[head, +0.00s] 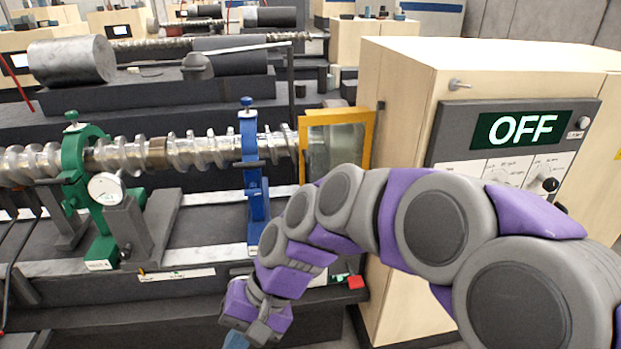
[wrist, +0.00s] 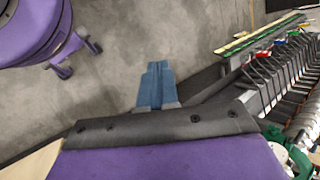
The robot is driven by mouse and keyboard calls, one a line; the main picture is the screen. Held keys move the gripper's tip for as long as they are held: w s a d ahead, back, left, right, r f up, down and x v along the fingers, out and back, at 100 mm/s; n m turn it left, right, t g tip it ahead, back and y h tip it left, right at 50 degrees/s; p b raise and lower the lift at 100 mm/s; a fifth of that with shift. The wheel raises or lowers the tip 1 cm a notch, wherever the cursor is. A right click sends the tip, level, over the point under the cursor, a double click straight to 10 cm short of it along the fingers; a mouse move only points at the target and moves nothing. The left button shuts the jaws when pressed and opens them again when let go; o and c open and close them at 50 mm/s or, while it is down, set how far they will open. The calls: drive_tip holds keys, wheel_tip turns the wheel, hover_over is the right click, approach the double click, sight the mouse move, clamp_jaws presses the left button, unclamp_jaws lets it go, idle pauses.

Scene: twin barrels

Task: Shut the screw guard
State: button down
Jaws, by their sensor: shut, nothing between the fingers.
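The screw guard (head: 336,150) is a clear panel in a yellow-orange frame. In the head view it stands upright against the pale cabinet, at the right end of the steel screw (head: 200,150). My forearm hides its lower part, and I cannot tell its exact hinge angle. My gripper (head: 238,340) is low in the head view, in front of the machine bed and well below and left of the guard, touching nothing visible. In the wrist view its blue fingers (wrist: 155,82) are together and empty, pointing over grey floor. The guard is not recognisable in the wrist view.
A green clamp ring (head: 85,165) with a dial gauge (head: 104,187) and a blue support (head: 250,165) hold the screw. The cabinet (head: 400,95) carries a panel reading OFF (head: 522,130). A red button (head: 355,282) sits near my wrist. Grey floor (wrist: 180,30) is open below.

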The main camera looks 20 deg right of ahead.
drive_tip(key=w+r+m+t+y+p, duration=0.15)
drive_tip(key=w+r+m+y, duration=0.35)
drive_tip(key=w, duration=0.7)
drive_tip(key=w+d+r+m+t+y, duration=0.1)
drive_tip(key=w+d+m+t+y, duration=0.1)
drive_tip(key=w+d+m+t, duration=0.6)
drive_tip(key=w+d+f+m+t+h+p, duration=0.1)
drive_tip(key=w+d+f+m+t+h, duration=0.3)
drive_tip(key=d, duration=0.7)
drive_tip(key=w+d+f+m+t+h, duration=0.15)
drive_tip(key=w+d+f+m, duration=0.35)
drive_tip(key=d, duration=0.6)
drive_tip(key=w+d+f+m+t+h+p, duration=0.1)
drive_tip(key=w+d+f+m+t+h, duration=0.15)
drive_tip(key=d+m, duration=0.6)
drive_tip(key=n+b, duration=0.1)
drive_tip(key=n, duration=0.2)
approach(309, 178)
drive_tip(key=shift+t, duration=0.25)
drive_tip(key=x, duration=0.7)
drive_tip(key=shift+f, duration=0.35)
drive_tip(key=shift+d, duration=0.1)
